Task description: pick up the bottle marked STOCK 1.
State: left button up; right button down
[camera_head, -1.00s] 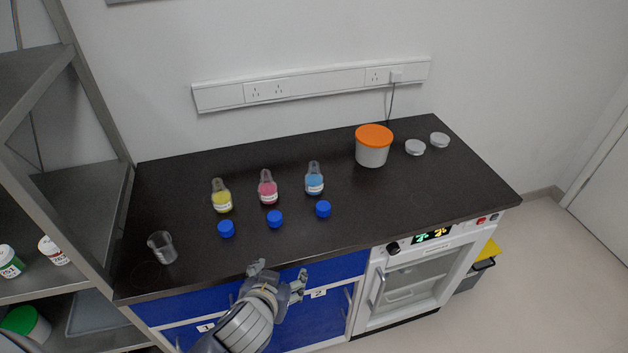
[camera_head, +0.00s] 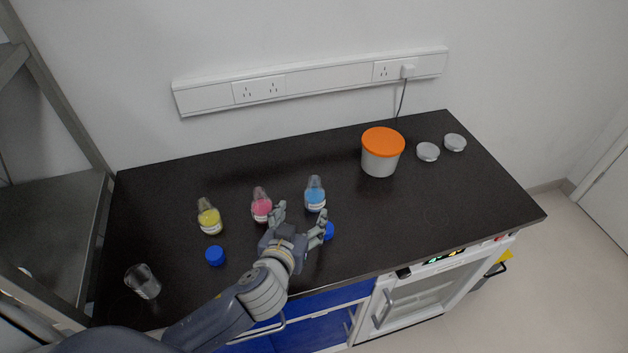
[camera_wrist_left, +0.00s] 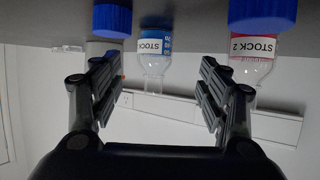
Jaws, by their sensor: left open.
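A bottle of blue liquid (camera_head: 315,194) stands upright on the dark bench; its label in the left wrist view (camera_wrist_left: 154,45) reads STOCK, with the number not legible. A bottle of pink liquid (camera_head: 262,207) stands to its left; its label in the left wrist view (camera_wrist_left: 252,45) reads STOCK 2. A bottle of yellow liquid (camera_head: 209,218) is farther left, its label unreadable. My left gripper (camera_head: 299,217) is open and empty, in front of the blue and pink bottles. In the upside-down left wrist view, the blue bottle shows between the fingers (camera_wrist_left: 160,75), beyond them. My right gripper is out of view.
Blue caps lie in front of the bottles: one at left (camera_head: 215,256), one beside my gripper (camera_head: 328,231). A glass beaker (camera_head: 142,282) stands front left. A metal shelf rises at left.

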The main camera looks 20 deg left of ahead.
aim_at(312, 200)
pick_arm(q)
jog(key=shift+r+x, duration=0.2)
jog(key=shift+x, duration=0.95)
jog(key=shift+p+x, duration=0.45)
jog(key=shift+x, duration=0.8)
jog(key=shift+w+d+f, duration=0.1)
jog(key=shift+w, duration=0.15)
jog(key=x, duration=0.1)
jog(key=p+x, duration=0.1)
jog(key=x, duration=0.2)
jog(key=shift+w+d+r+p, duration=0.25)
jog(key=shift+w+r+p, duration=0.05)
jog(key=shift+p, duration=0.05)
jog(key=shift+w+f, duration=0.3)
jog(key=shift+w, duration=0.15)
jog(key=shift+c, duration=0.3)
jog(key=c, duration=1.2)
jog(key=shift+c, duration=0.2)
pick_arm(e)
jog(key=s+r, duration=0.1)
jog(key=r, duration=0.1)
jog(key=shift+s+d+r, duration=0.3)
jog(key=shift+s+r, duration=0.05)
